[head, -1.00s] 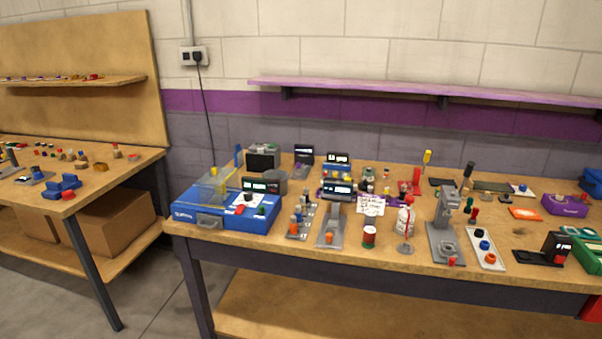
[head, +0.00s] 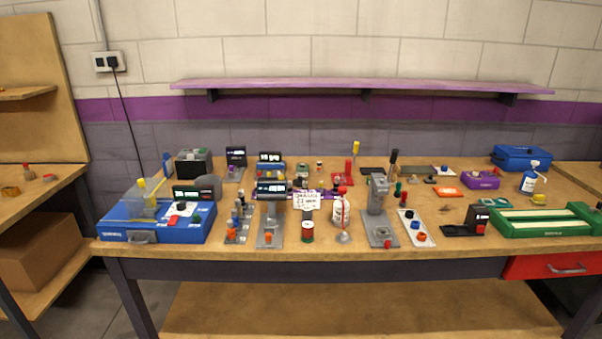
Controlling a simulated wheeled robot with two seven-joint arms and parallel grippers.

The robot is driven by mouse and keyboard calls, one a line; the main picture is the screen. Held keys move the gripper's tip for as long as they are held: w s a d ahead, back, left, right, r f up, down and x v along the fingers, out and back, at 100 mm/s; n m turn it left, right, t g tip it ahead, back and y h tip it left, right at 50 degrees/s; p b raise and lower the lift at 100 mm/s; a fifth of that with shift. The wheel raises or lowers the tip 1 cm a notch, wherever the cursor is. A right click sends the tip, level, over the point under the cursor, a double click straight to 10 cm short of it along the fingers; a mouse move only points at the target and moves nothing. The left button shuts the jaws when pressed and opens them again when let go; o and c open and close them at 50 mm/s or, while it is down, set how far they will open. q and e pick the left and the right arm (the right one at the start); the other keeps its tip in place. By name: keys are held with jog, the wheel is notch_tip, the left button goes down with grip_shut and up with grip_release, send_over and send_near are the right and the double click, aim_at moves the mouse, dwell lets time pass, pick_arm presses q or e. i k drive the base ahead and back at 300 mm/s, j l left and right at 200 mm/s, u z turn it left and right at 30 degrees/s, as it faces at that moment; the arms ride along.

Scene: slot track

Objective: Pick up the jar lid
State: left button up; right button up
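I cannot make out the jar lid for certain. Neither of my grippers is in view.
Left of the jar are a blue case (head: 158,230) and grey fixtures with knobs. Right of it stand a white bottle with a red top (head: 341,208), a grey press (head: 379,215) and a green tray (head: 545,222). A purple shelf (head: 360,86) runs along the wall.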

aim_at(297, 182)
jog(key=i+j+z, duration=0.15)
jog(key=z, duration=0.3)
jog(key=i+j+z, duration=0.1)
jog(key=z, duration=0.35)
jog(key=j+z, duration=0.45)
jog(key=i+l, duration=0.05)
jog(key=l, duration=0.05)
